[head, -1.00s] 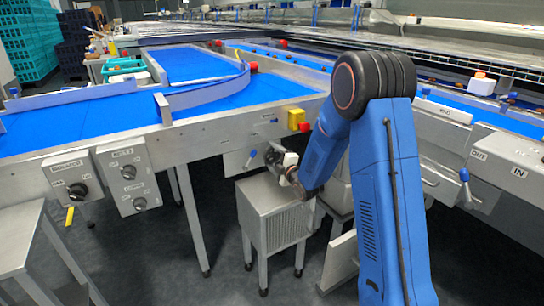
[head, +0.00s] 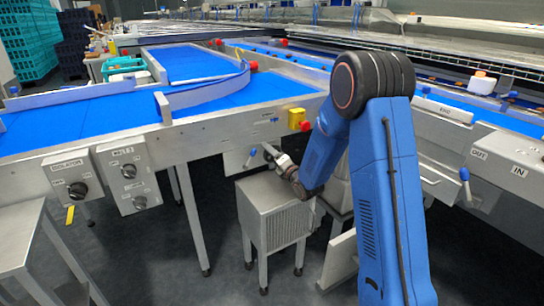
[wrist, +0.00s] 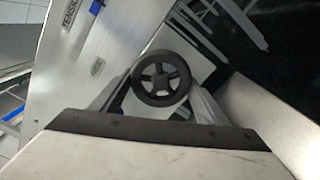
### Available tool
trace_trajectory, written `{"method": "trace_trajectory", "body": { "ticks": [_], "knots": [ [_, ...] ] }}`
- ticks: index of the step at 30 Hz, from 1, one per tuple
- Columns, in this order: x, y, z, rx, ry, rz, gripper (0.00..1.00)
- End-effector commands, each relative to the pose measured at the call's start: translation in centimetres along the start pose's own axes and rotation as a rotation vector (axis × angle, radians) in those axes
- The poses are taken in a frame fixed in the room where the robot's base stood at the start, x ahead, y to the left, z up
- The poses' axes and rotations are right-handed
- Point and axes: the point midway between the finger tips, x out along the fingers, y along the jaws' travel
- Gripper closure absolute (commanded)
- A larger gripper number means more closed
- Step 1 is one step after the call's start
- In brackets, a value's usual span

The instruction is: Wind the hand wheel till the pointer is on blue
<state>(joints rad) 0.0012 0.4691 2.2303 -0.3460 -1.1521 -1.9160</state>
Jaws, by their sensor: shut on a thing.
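The black spoked hand wheel (wrist: 160,77) is in the middle of the wrist view, in front of a pale panel (wrist: 85,95). My gripper (wrist: 158,103) has one grey finger at each side of the wheel and is shut on it. In the head view my gripper (head: 271,152) is below the blue conveyor's frame, and the wheel cannot be made out there. A label reading "TENSION" (wrist: 70,14) is cut by the top edge of the wrist view, with a small blue patch (wrist: 97,6) beside it. I cannot make out the pointer.
A grey ribbed cabinet (head: 275,218) stands just below my gripper. A yellow box with a red button (head: 297,118) is on the frame above it. Two switch boxes (head: 72,182) (head: 128,172) hang at the left. Metal legs and dark floor lie around.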

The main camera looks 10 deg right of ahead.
Motion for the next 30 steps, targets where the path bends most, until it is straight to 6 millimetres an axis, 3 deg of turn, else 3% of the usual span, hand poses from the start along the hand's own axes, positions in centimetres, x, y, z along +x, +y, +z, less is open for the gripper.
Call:
{"method": "trace_trajectory", "body": {
  "ticks": [15, 16, 18, 30],
  "knots": [
    [0.01, -0.06, -0.16, -0.021, 0.003, -0.001, 0.54],
    [0.01, -0.06, -0.16, -0.021, 0.003, -0.001, 0.30],
    [0.01, -0.06, -0.15, -0.021, 0.003, -0.001, 0.13],
    [0.11, -0.06, 0.01, -0.021, 0.001, 0.000, 0.13]
  ]
}}
